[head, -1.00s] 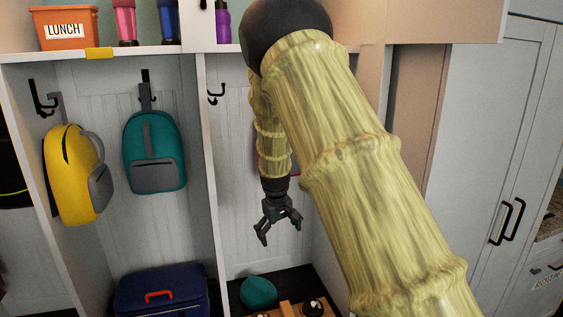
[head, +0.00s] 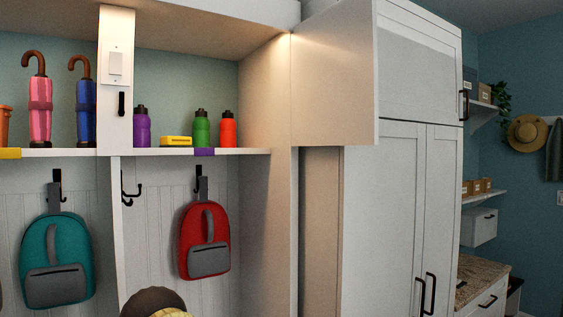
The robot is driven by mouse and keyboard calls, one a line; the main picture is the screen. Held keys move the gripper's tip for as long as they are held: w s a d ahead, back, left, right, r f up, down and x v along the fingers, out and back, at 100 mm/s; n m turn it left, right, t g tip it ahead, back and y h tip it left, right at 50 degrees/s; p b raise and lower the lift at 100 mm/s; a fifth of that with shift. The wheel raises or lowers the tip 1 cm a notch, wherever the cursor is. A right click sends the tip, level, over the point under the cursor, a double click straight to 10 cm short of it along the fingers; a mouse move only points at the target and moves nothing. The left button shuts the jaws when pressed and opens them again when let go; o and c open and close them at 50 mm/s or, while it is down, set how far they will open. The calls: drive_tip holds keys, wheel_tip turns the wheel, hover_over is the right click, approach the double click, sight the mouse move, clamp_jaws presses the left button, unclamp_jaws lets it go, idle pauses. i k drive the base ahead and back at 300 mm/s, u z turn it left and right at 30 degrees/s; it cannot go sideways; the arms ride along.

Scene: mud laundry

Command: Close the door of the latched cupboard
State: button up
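A plain beige panel (head: 334,85) sticks out from the right edge of the shelf bay, in front of the tall white cabinet. It looks like a door standing open, its handle side not visible. I cannot tell for sure that it belongs to the latched cupboard. The bay (head: 190,95) beside it is open to view and holds bottles. A small black fitting (head: 121,103) sits on the divider at the bay's left side.
The tall white cabinet (head: 390,220) has its lower doors shut. Purple, green (head: 201,129) and red bottles and a yellow box (head: 176,141) stand on the shelf. Teal (head: 55,260) and red (head: 204,240) backpacks hang below. A granite counter (head: 480,278) lies at right.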

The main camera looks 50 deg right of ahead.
sight(334, 89)
drive_tip(key=u, duration=2.05)
drive_tip(key=k, duration=2.75)
drive_tip(key=z, duration=2.05)
